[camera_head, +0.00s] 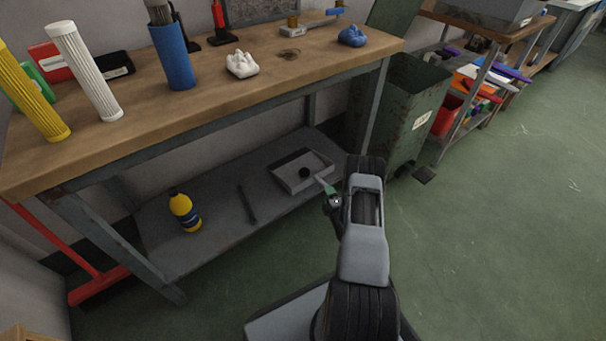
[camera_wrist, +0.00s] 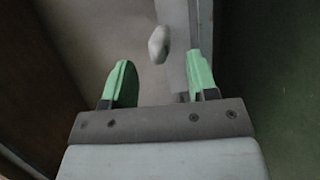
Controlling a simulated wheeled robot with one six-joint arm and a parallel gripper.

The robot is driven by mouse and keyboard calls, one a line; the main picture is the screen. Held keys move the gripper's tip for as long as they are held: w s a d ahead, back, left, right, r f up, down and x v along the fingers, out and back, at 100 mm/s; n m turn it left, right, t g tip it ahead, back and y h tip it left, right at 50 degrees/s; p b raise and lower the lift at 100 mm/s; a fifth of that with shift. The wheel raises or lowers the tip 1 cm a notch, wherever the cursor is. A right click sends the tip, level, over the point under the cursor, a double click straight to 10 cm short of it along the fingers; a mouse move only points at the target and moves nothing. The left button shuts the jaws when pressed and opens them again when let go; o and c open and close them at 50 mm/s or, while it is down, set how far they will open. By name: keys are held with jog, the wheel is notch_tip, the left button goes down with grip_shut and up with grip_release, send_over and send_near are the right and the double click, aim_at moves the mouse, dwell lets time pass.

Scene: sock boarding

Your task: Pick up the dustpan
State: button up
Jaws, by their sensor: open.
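The dustpan (camera_head: 317,166) is a shallow grey tray on the lower shelf under the workbench, near its right end. A pale rounded end (camera_wrist: 158,44), probably the dustpan's handle, shows just ahead of the gap between the fingertips, apart from both. My arm hides part of the area right of the dustpan.
The lower shelf (camera_head: 215,222) also holds a yellow bottle (camera_head: 185,212) and a dark slim tool (camera_head: 247,204). The wooden bench top (camera_head: 215,100) overhangs it. A bench leg (camera_head: 373,105) and a green metal bin (camera_head: 405,110) stand close right. The floor at right is clear.

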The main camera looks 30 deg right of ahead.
jog(key=shift+b+x, duration=0.7)
jog(key=shift+x, duration=1.2)
grip_shut()
